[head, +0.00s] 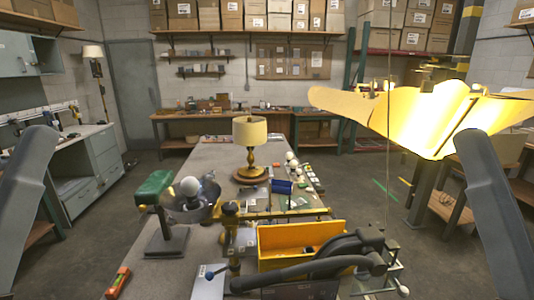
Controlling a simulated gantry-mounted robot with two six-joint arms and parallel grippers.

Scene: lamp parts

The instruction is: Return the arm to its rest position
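My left arm shows as a grey link at the left edge, and my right arm as a grey link at the right edge. Neither arm's gripper can be made out in this view, so I cannot see whether they are open or shut or hold anything. A table lamp with a cream shade (250,133) and a round wooden base (250,175) stands upright on the grey workbench (205,158). Both arm links are apart from the lamp, out to either side of it.
A dark jointed tool (320,262) lies in front. A bright yellow fixture (435,112) hangs at right.

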